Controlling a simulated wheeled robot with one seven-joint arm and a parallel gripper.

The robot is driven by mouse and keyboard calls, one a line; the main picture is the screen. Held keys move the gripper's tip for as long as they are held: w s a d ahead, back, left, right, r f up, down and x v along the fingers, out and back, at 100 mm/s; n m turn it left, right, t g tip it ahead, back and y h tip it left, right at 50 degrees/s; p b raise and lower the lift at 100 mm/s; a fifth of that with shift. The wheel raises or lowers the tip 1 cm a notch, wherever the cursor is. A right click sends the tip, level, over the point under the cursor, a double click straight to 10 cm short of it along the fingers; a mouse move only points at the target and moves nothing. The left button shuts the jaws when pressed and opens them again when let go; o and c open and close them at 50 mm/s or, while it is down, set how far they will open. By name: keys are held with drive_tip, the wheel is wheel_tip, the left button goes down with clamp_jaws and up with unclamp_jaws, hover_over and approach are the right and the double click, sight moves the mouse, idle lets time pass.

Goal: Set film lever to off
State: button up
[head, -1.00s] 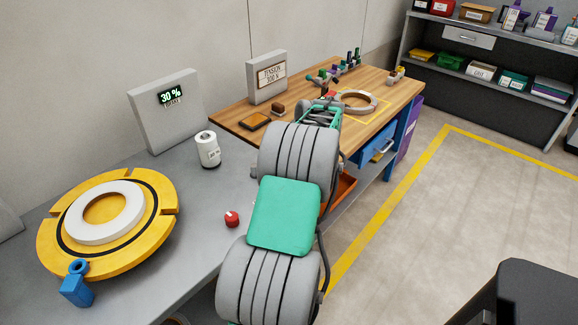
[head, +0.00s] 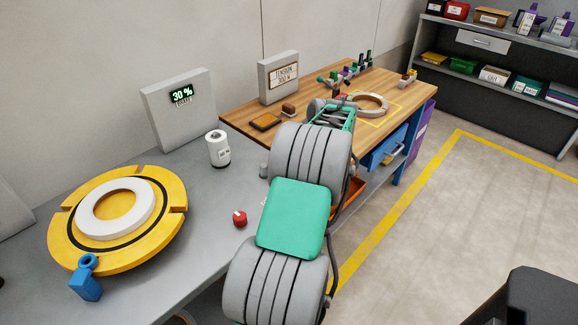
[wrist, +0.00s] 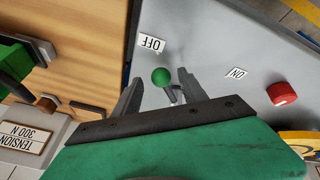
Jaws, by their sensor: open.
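The film lever (wrist: 161,76) shows in the wrist view as a green ball on a short dark stem. It stands above the grey surface between a white OFF label (wrist: 151,43) and a white ON label (wrist: 236,73), nearer the OFF label in the picture. My gripper (wrist: 160,79) is open, with one finger on each side of the green ball. I cannot tell whether either finger touches it. In the head view my arm covers the lever, and the fingertips cannot be made out.
A red knob (wrist: 283,94) sits beyond the ON label. The grey bench carries a yellow turntable (head: 70,240), a white canister (head: 218,149) and a 30 % display box (head: 180,112). The wooden table (head: 240,120) holds a tension sign (head: 283,75) and a pale ring (head: 371,103).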

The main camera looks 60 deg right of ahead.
drive_tip(key=v, duration=0.6)
drive_tip(key=shift+s+r, duration=0.2)
drive_tip(key=shift+r, duration=0.2)
